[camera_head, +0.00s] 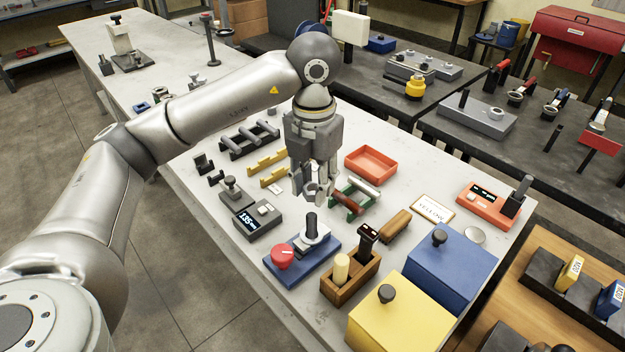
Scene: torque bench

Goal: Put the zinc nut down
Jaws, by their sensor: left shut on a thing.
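My left gripper (318,192) hangs pointing down over the middle of the light bench (215,290). Its fingers are shut on the zinc nut (318,187), a small grey metal piece that is mostly hidden between the fingertips. The nut is above the bench top, behind a blue base (302,268) with a red knob and a black upright post. A green rack (352,200) with rods is just right of the fingers. My right gripper is not in view.
A red-orange tray (370,164) stands behind right. A display unit (259,223) is left, a wooden holder (350,288) in front. A blue box (452,262) and a yellow box (400,315) fill the front right.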

